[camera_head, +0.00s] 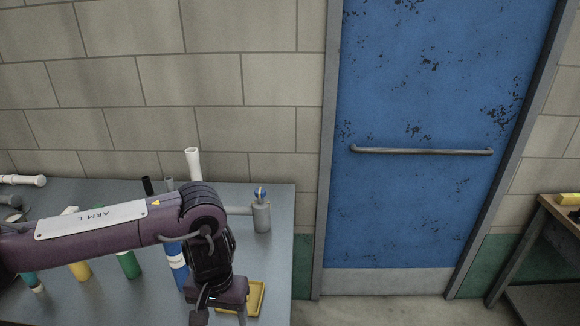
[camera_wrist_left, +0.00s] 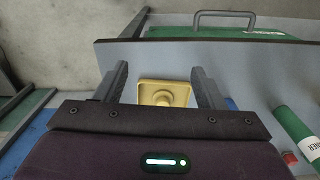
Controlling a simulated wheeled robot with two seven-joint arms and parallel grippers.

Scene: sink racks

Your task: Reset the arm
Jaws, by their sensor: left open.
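My left arm comes in from the left over the grey table (camera_head: 280,215) and bends down at its right part. The left gripper (camera_head: 221,312) points down near the table's front right, beside a square yellow piece (camera_head: 258,299). In the left wrist view, the gripper (camera_wrist_left: 162,82) has its two fingers wide apart with nothing held between them. The yellow piece (camera_wrist_left: 150,88) shows beyond and between the fingertips, apart from them. My right gripper is not in view.
Blue (camera_head: 176,262), green (camera_head: 128,264) and yellow (camera_head: 80,269) bottles stand close by, partly behind my arm. A grey bottle (camera_head: 262,216) and a white tube (camera_head: 193,163) stand further back. A blue door (camera_head: 430,210) is at the right.

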